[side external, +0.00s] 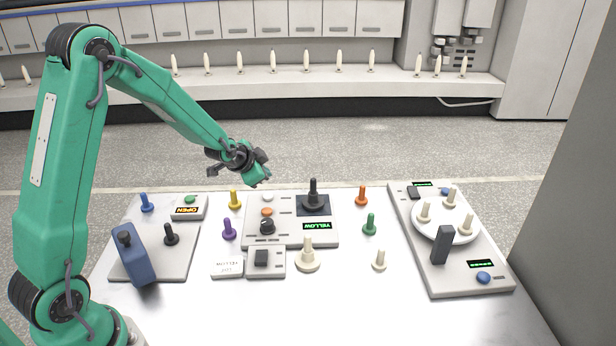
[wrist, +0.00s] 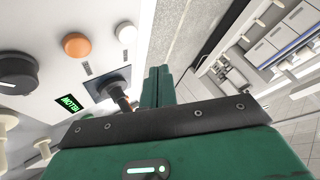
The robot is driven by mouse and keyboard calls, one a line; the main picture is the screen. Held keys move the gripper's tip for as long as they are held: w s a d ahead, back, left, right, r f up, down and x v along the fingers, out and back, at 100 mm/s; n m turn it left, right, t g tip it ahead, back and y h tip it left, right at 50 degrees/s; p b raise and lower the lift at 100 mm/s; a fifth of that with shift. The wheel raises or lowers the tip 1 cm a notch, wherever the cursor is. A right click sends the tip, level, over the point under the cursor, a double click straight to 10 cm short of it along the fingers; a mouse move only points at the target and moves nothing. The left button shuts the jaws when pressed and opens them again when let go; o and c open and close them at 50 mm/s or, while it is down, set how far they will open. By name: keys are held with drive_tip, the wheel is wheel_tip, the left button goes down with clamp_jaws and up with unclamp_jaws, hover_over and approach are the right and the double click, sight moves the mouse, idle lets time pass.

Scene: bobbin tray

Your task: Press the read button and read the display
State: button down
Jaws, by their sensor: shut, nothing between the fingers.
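A grey panel (side external: 290,235) in the table's middle carries a display (side external: 317,226) with YELLOW in green letters; the wrist view shows this display (wrist: 69,104) turned over. An orange button (side external: 267,211) and a white button (side external: 267,198) sit on the panel's left; the wrist view shows the orange button (wrist: 77,45) and the white button (wrist: 126,32). I cannot tell which is the read button. A black knob (side external: 267,226) is below them. A black peg (side external: 313,192) stands on a dark square. My gripper (side external: 262,180) is shut and empty, above the panel's back edge, touching nothing.
A box reading OPEN (side external: 187,210) has a green button. A blue lever (side external: 136,260) stands at left. The right panel (side external: 455,275) holds a white dish with pale pegs. Coloured pegs, such as a yellow one (side external: 235,199) and an orange one (side external: 362,195), surround the middle panel.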

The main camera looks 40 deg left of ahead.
sight(265, 197)
drive_tip(key=shift+f, duration=2.15)
drive_tip(key=shift+a+f, duration=0.15)
drive_tip(key=shift+f, duration=0.75)
idle(1.6)
drive_tip(key=shift+r, duration=0.85)
drive_tip(key=shift+r, duration=0.15)
drive_tip(key=shift+r, duration=2.4)
drive_tip(key=shift+s, duration=0.1)
